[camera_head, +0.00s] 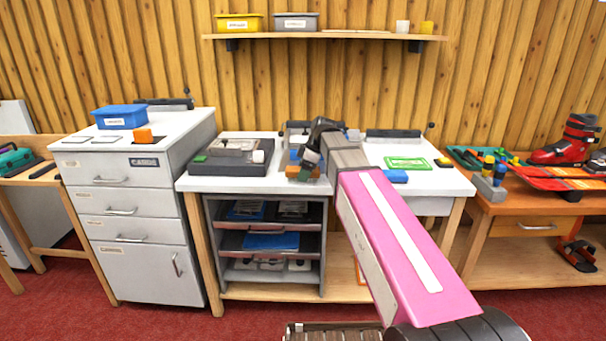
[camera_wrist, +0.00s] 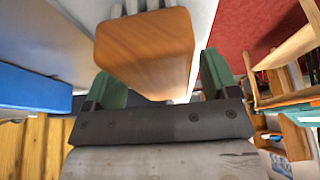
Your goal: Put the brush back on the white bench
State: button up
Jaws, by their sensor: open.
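My gripper (camera_head: 308,168) is low over the white bench (camera_head: 222,183), left of its middle, in the head view. In the wrist view its two green fingers (camera_wrist: 162,78) are open, one on each side of an orange-brown wooden block with pale grey tufts at its far end (camera_wrist: 146,48). This looks like the brush.
A wall shelf (camera_head: 330,36) hangs above.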

jog(key=v, duration=1.1)
jog(key=shift+r, duration=0.2)
